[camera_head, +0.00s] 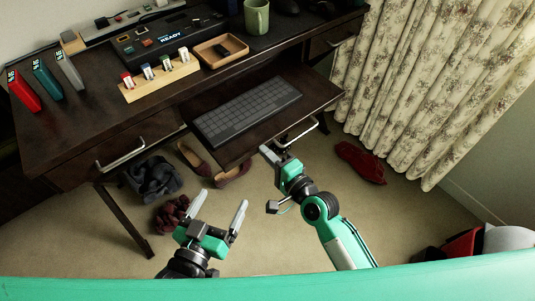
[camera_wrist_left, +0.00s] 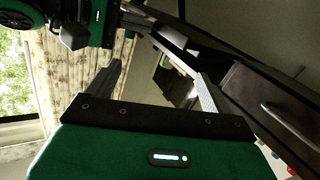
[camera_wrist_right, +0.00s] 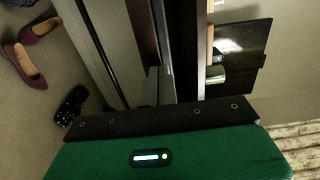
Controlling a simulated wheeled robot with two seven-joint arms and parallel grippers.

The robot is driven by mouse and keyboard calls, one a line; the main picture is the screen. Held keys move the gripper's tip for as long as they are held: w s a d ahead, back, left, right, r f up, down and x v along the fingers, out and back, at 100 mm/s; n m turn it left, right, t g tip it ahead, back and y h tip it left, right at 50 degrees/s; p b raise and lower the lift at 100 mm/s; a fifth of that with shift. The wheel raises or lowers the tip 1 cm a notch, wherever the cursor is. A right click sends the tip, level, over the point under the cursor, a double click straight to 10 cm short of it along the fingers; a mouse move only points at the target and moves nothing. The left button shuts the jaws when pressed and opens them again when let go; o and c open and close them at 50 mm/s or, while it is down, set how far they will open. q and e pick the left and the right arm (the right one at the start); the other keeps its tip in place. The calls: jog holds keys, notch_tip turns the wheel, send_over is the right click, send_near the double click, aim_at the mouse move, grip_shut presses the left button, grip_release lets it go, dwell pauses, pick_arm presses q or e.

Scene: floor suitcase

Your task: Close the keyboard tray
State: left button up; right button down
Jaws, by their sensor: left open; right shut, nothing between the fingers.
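The keyboard tray (camera_head: 318,92) is pulled out from under the dark desk (camera_head: 70,146), and a dark keyboard (camera_head: 246,110) lies on it. A metal handle (camera_head: 301,131) runs along the tray's front edge. My right gripper (camera_head: 268,150) is shut and empty, with its fingertips at the tray's front edge by the handle's left end. I cannot tell whether they touch. In the right wrist view, the dark surfaces ahead of the fingers are hard to tell apart. My left gripper (camera_head: 218,212) is open and empty, low in front of the desk and apart from the tray.
A drawer with a metal handle (camera_head: 121,153) is left of the tray. Shoes (camera_head: 236,172), a dark bin (camera_head: 150,179) and a red item (camera_head: 360,162) lie on the floor. A curtain (camera_head: 425,80) hangs at the right. The desktop holds a green mug (camera_head: 256,17) and a wooden tray (camera_head: 220,62).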

aim_at(224, 107)
jog(key=shift+w+a, duration=0.1)
dwell(0.3)
jog(key=p+x, duration=0.1)
jog(key=x, duration=0.3)
jog(key=shift+w+a+r, duration=0.2)
jog(key=shift+w, duration=0.15)
jog(key=x, duration=1.4)
jog(key=shift+w+a+f, duration=0.15)
jog(key=shift+w+f, duration=0.05)
jog(key=shift+f, duration=0.1)
jog(key=shift+w+a, duration=0.15)
pick_arm(q)
jog(key=f+g, duration=0.1)
jog(key=s+f+g, duration=0.1)
jog(key=f, duration=0.1)
jog(key=shift+a+f, duration=0.1)
jog(key=shift+f, duration=0.2)
pick_arm(e)
jog(key=shift+r, duration=0.3)
jog(key=shift+w+r, duration=0.1)
pick_arm(q)
jog(key=shift+s, duration=0.1)
